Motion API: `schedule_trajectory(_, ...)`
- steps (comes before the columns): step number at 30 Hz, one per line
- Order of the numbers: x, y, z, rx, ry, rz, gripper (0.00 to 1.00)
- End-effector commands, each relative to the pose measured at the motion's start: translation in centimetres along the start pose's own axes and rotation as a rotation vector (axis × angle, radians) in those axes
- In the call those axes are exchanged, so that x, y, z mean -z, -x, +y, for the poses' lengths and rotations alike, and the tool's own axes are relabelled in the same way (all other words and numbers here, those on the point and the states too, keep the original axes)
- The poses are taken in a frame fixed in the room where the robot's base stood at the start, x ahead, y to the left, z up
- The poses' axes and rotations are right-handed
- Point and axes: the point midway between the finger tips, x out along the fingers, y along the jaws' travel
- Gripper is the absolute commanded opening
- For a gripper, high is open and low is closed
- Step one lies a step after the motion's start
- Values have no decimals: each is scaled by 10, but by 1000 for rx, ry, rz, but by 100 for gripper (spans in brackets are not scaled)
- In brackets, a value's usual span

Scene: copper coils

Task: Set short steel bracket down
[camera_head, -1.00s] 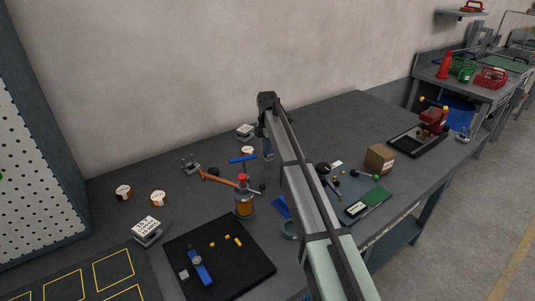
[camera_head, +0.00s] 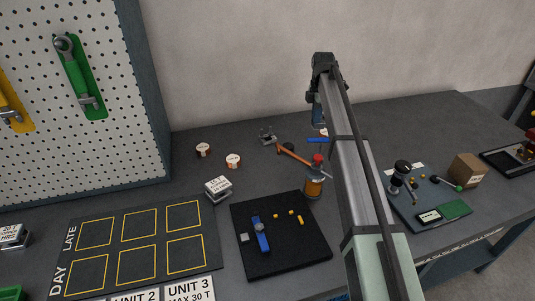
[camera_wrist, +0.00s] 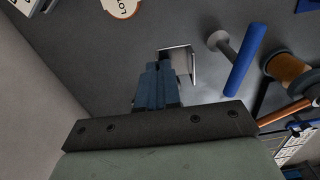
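My gripper (camera_wrist: 158,72) points down over the dark bench in the wrist view, its blue-grey fingers close together. A small pale steel bracket (camera_wrist: 181,60) with a bent edge is at the fingertips, partly hidden by them; it looks gripped. Its height above the bench is hard to judge. In the head view my gripper (camera_head: 317,116) is at the back of the bench near the wall, partly behind the arm, and the bracket cannot be made out there.
A blue-handled tool (camera_wrist: 243,62) and a copper coil (camera_wrist: 290,70) stand right of the bracket in the wrist view. A black mat (camera_head: 285,250) holds small parts. The yellow-outlined board (camera_head: 140,255) has empty squares.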

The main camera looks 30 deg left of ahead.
Motion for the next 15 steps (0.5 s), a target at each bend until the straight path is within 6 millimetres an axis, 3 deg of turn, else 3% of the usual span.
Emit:
schedule_trajectory(1,25,0,4,-1,27,0,0)
schedule_trajectory(6,97,1,13,-2,107,0,0)
schedule_trajectory(10,146,2,14,-3,160,0,0)
schedule_trajectory(15,188,2,12,-3,195,0,0)
